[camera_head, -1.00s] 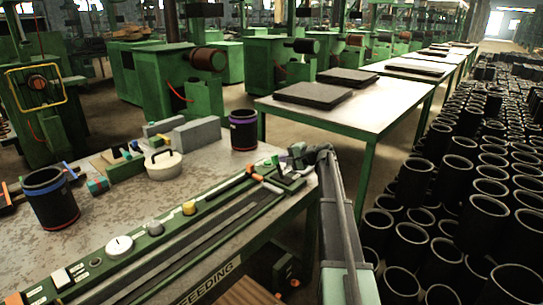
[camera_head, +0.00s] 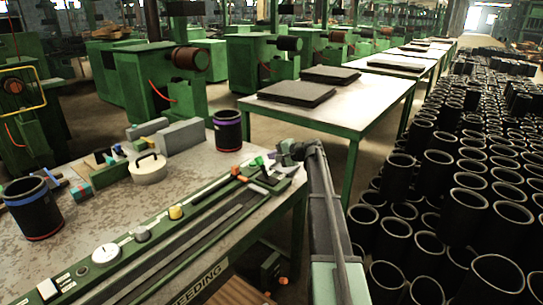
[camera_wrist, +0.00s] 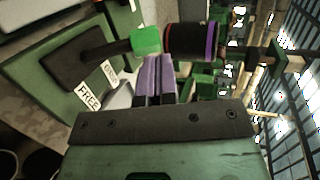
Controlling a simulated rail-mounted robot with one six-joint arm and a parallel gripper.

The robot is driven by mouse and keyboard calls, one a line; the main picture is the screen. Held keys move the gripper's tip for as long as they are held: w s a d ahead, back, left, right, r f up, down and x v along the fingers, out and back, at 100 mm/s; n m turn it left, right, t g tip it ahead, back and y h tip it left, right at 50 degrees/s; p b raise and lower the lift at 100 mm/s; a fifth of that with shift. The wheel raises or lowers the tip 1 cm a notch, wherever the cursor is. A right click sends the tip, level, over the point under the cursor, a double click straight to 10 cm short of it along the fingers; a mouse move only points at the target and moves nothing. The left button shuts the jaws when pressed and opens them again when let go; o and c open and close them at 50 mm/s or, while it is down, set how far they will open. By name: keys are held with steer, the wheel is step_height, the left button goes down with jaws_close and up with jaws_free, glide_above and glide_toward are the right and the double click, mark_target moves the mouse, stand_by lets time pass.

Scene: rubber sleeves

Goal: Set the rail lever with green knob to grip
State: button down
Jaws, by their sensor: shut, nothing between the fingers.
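The rail lever has a black shaft (camera_wrist: 104,49) and a green knob (camera_wrist: 146,40); the knob also shows at the right end of the long green rail in the head view (camera_head: 259,161). The lever sits on a dark plate (camera_wrist: 68,60). White labels reading FREE (camera_wrist: 88,97) and GRIP (camera_wrist: 109,73) lie beside it, GRIP nearer the shaft. My gripper (camera_wrist: 155,62) is shut and empty, its purple fingers together just below the knob in the wrist view. I cannot tell whether they touch it. In the head view my gripper (camera_head: 272,156) is just right of the knob.
The bench rail carries an orange-tipped lever (camera_head: 236,171), a yellow knob (camera_head: 175,212), a grey knob (camera_head: 142,235) and a white dial (camera_head: 105,253). Many sleeves (camera_head: 465,215) fill the right floor.

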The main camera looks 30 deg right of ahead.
steer(key=r+p+v, duration=0.2)
steer(key=p+v, duration=0.3)
steer(key=v, duration=0.7)
steer(key=shift+w+r+p, duration=0.2)
steer(key=shift+p, duration=0.2)
steer(key=s+a+f+n+g+h, duration=0.2)
steer(key=s+a+f+n+g, duration=0.35)
steer(key=s+a, duration=0.65)
steer(key=s+a+f+n+g+h, duration=0.1)
steer(key=s+a+n+g+h, duration=0.1)
steer(key=s+a, duration=0.3)
steer(key=s+a+f+n+g+h+p, duration=0.1)
steer(key=s+a, duration=0.5)
steer(key=a, duration=0.6)
steer(key=s+a+f+n+g+h+p, duration=0.1)
steer(key=s+a+n+g+h, duration=0.1)
steer(key=s+a, duration=0.4)
steer(key=a+n+g, duration=0.1)
steer(key=a, duration=0.2)
steer(key=shift+f+h, duration=0.35)
steer(key=shift+h, duration=0.05)
